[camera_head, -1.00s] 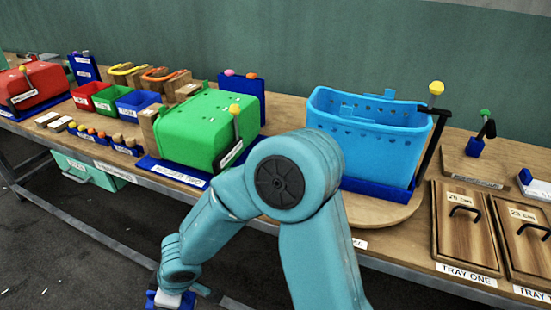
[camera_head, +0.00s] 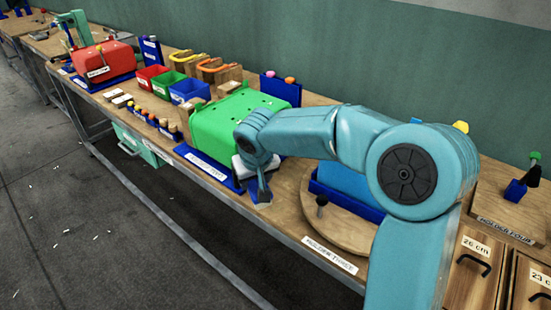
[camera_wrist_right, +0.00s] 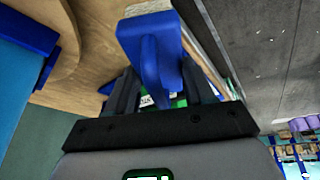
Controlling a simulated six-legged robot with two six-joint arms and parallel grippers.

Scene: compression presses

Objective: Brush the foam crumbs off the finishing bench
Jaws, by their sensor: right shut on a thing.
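My right gripper (camera_wrist_right: 160,95) is shut on a blue brush (camera_wrist_right: 155,55), whose block and pale edge show at the top of the right wrist view. In the head view the right gripper (camera_head: 257,172) is low by the front of the bench, between the green press (camera_head: 225,122) and the round wooden board (camera_head: 335,225). The brush (camera_head: 262,187) points down there; I cannot tell if it touches the wood. The finishing bench (camera_head: 285,200) has no crumbs I can make out. White crumbs (camera_head: 57,188) lie scattered on the floor. My left gripper is out of view.
The green press stands just left of the gripper. Blue, green and red bins (camera_head: 153,78) and a red press (camera_head: 103,62) stand farther left. Lidded wooden trays (camera_head: 472,268) are at the right. My right arm hides much of the blue press (camera_head: 343,180).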

